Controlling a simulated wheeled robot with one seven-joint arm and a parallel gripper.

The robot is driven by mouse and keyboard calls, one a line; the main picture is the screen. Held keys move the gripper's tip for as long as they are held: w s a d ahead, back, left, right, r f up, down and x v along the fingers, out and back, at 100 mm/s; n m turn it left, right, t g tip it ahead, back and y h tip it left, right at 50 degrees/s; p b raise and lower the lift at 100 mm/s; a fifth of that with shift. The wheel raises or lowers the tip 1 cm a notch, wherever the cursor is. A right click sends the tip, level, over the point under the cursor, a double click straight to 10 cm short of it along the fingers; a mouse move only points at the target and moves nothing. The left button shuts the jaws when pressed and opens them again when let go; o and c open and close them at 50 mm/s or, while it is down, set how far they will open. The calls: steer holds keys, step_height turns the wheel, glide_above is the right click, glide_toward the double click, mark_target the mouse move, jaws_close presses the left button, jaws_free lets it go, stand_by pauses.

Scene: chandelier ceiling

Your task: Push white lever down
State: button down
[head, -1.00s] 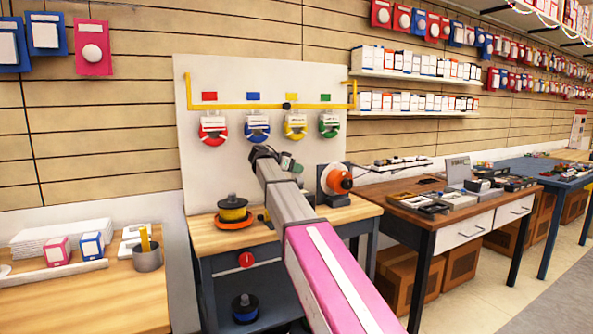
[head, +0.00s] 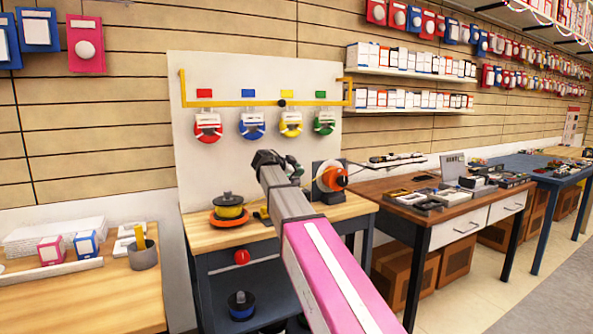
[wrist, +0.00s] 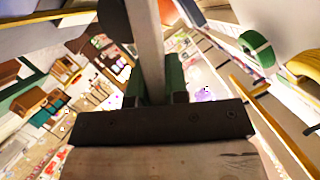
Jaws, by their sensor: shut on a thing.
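My gripper (head: 292,167) is raised in front of the white board (head: 220,170) in the head view. In the wrist view its green fingers (wrist: 154,85) are shut on a long pale bar (wrist: 150,40), which runs up between them. I cannot tell whether this bar is the white lever; the head view hides the grip behind my arm. A white-and-orange wheel (head: 333,179) on a dark stand is just right of my gripper. Red (head: 207,128), blue (head: 252,126), yellow (head: 291,125) and green (head: 324,124) discs with white parts hang on the board.
A yellow rail (head: 230,103) crosses the board. A brown table (head: 400,186) is right, a side table (head: 100,300) left.

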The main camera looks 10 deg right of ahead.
steer(key=shift+s+f+m, duration=0.1)
steer(key=shift+s+m, duration=0.05)
steer(key=shift+m, duration=0.15)
steer(key=c, duration=1.1)
jaws_free()
steer(key=v, duration=1.1)
steer(key=shift+s+f, duration=0.1)
